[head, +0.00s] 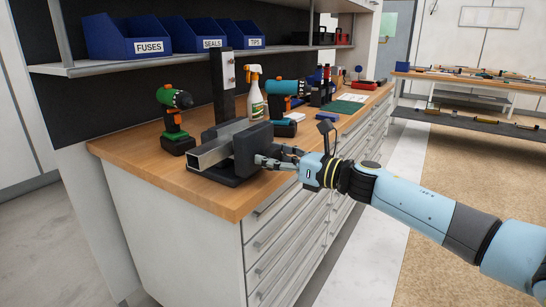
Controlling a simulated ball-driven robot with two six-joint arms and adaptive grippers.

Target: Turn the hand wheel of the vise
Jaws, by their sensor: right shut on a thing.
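The dark grey vise (252,148) stands on the wooden bench top near its front edge, with a square metal bar (215,148) lying across its jaws. My right gripper (268,160) reaches in from the right, low at the front side of the vise. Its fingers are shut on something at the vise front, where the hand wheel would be. The hand wheel itself is hidden by the fingers or too small to make out. My left gripper is not in view.
A green drill (174,120) stands left of the vise. A spray bottle (252,95) and a teal drill (283,98) stand behind it. Blue bins (200,35) sit on the shelf above. The wooden bench top (130,160) is bare at the left corner.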

